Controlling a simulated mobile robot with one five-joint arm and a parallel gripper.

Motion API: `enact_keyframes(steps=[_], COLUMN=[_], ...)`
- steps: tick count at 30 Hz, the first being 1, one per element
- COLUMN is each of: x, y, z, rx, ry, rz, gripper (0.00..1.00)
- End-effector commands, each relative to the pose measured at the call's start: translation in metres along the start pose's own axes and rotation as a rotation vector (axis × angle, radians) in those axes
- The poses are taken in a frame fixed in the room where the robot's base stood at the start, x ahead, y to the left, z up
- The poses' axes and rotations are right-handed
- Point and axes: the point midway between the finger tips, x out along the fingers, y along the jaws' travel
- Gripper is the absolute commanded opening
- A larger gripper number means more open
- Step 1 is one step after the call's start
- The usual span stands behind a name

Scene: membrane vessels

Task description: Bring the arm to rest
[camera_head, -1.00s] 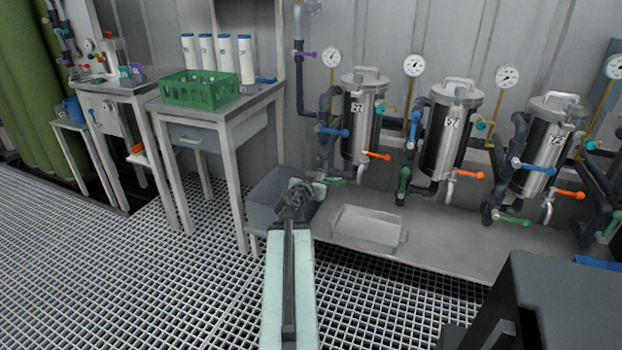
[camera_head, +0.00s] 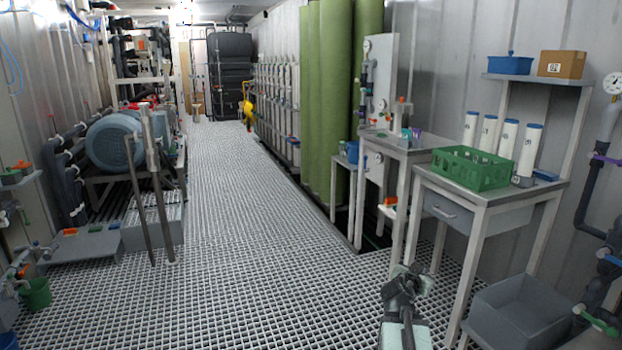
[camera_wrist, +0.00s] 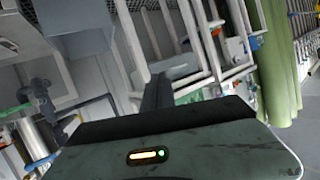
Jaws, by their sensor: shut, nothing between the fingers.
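My gripper (camera_head: 405,283) shows at the lower right of the head view, at the end of my pale green arm. It is low in front of the white table, over the grating floor, apart from the furniture. In the wrist view, my gripper's dark fingers (camera_wrist: 157,92) are together and hold nothing. The wrist picture is tilted, with table legs behind the fingers.
A white table (camera_head: 440,231) with a green crate (camera_head: 472,168) stands at the right. A grey bin (camera_head: 525,308) lies right of my gripper. A blue motor (camera_head: 115,143) is at the left. The grating aisle (camera_head: 255,230) is clear.

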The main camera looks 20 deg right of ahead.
Motion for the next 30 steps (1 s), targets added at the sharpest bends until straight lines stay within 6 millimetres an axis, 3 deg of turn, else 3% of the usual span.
enact_keyframes(steps=[1,6,9,12,17,21,24,25,27,30], x=[-0.016,-0.085,-0.136,-0.189,-0.264,-0.316,-0.351,-0.354,-0.365,-0.375], y=[-0.041,-0.149,-0.196,-0.225,-0.237,-0.212,-0.189,-0.184,-0.191,-0.194], z=[0.019,0.097,0.149,0.2,0.264,0.303,0.317,0.318,0.285,0.257], rx=[-0.015,-0.107,-0.202,-0.321,-0.528,-0.741,-0.935,-0.997,-0.996,-0.994], ry=[-0.041,-0.232,-0.372,-0.519,-0.753,-1.01,-1.167,-1.177,-1.166,-1.164], rz=[-0.044,-0.155,-0.214,-0.268,-0.349,-0.438,-0.545,-0.571,-0.573,-0.571], gripper=[0.0,0.0,0.0,0.0,0.0,0.0,0.0,0.0,0.0,0.0])
